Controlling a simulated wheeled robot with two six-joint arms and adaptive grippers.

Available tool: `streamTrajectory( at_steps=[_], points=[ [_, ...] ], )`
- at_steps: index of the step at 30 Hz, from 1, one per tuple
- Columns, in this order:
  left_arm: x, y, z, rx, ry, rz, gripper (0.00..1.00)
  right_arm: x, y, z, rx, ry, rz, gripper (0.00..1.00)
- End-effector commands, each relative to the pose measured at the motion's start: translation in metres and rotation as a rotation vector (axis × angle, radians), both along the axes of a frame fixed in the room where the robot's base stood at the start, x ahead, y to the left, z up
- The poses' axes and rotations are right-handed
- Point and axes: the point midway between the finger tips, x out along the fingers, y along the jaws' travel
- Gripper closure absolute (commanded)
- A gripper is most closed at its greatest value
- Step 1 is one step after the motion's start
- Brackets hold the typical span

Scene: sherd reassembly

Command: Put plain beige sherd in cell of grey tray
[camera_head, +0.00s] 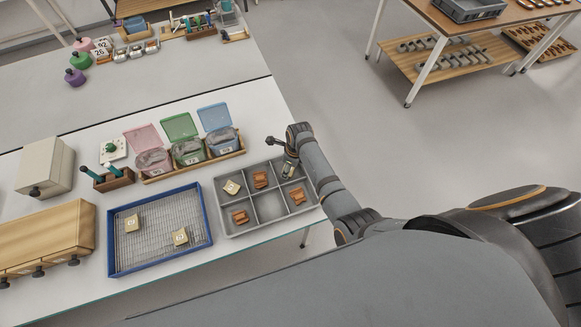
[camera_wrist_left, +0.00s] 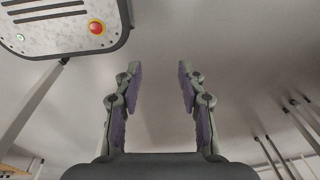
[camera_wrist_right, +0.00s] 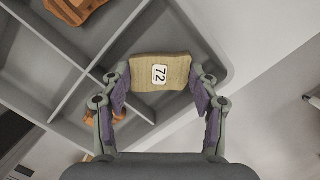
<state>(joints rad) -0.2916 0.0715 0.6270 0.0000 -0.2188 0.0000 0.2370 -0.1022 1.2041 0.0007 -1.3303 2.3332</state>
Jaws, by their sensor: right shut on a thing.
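A plain beige sherd (camera_wrist_right: 143,68) with a "72" label is held between the fingertips of my right gripper (camera_wrist_right: 161,88), which is shut on it. In the right wrist view it is over a corner cell of the grey tray (camera_wrist_right: 55,47); its exact height is hard to tell. In the head view my right gripper (camera_head: 289,165) is at the far right cell of the grey tray (camera_head: 234,235), and the sherd is mostly hidden there. Another beige sherd (camera_head: 231,187) lies in the far left cell. My left gripper (camera_wrist_left: 158,90) is open and empty, away from the table.
Orange-brown sherds (camera_head: 240,217) lie in several other tray cells; the near middle cell is empty. A blue-rimmed wire tray (camera_head: 112,256) with two beige sherds stands left of it. Lidded boxes (camera_head: 188,151) stand behind. The table's front edge is close.

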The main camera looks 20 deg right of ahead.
Motion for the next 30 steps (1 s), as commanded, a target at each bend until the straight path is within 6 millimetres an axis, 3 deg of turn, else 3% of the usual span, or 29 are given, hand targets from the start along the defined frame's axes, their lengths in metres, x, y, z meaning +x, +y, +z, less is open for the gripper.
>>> streamTrajectory(
  at_steps=[6, 7, 12, 23, 30],
  points=[
    [-0.003, 0.002, -0.001, 0.002, 0.004, 0.0, 0.6, 0.0, 0.0, -0.004, 0.001, 0.0, 0.0, 0.76],
    [-0.005, 0.003, -0.001, 0.004, 0.008, -0.001, 0.6, 0.0, 0.0, -0.003, 0.001, -0.001, 0.0, 0.37],
    [-0.012, 0.008, -0.001, 0.01, 0.018, -0.003, 0.6, 0.0, 0.0, -0.003, 0.001, -0.001, 0.0, 0.17],
    [-0.012, 0.008, 0.002, 0.01, 0.018, -0.002, 0.6, 0.001, 0.0, 0.003, 0.001, -0.001, 0.001, 0.17],
    [-0.011, 0.007, 0.004, 0.009, 0.017, -0.002, 0.6, -0.004, -0.005, 0.052, 0.002, -0.007, 0.0, 0.17]
  ],
)
